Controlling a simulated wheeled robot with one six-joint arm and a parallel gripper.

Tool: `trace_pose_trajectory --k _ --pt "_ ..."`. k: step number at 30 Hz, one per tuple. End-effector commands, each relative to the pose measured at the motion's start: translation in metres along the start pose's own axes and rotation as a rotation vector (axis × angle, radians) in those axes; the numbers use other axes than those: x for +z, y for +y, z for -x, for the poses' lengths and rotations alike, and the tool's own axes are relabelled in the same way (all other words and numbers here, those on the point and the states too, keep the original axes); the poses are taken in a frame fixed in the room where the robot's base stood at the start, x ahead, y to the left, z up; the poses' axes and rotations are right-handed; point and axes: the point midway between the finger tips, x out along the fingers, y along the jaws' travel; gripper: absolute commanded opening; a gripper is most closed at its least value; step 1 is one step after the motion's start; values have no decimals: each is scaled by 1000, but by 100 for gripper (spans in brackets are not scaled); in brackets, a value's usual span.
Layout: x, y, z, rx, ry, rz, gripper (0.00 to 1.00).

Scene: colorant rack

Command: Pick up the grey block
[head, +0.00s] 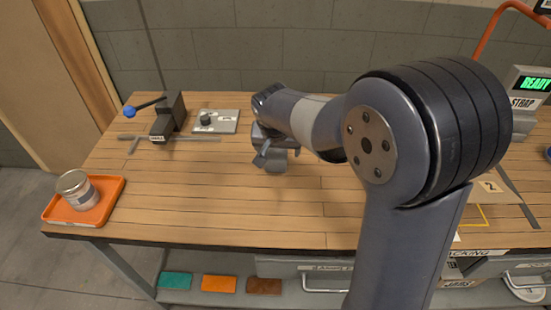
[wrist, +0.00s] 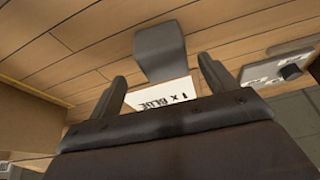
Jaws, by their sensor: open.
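A grey piece with a curved top (wrist: 160,45) shows in the wrist view, beyond and between my two fingers. A white card (wrist: 161,96) printed "1 x BLUE" sits at its near side. No plain grey block is clear elsewhere; I cannot tell whether this piece is the block. My gripper (wrist: 162,70) is open, with a finger on either side and a gap to each. In the head view my gripper (head: 272,143) is low over the middle of the wooden bench, and a grey shape (head: 271,160) shows under it, partly hidden.
On the bench (head: 190,205), a dark lever device (head: 168,116) and a grey plate with a knob (head: 228,127) stand at back left. A can (head: 77,190) sits on an orange tray (head: 108,199) at left. A "READY" display (head: 535,83) is at right. The bench's front middle is clear.

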Motion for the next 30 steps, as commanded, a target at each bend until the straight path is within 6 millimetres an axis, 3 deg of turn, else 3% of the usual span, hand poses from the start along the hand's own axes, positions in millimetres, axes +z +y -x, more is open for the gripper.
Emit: trace_pose_trajectory --k 8,17,30 --pt "0 -5 -36 1 -2 1 80" --pt "0 -5 -42 0 0 0 80" --pt "0 -5 -42 0 0 0 46"
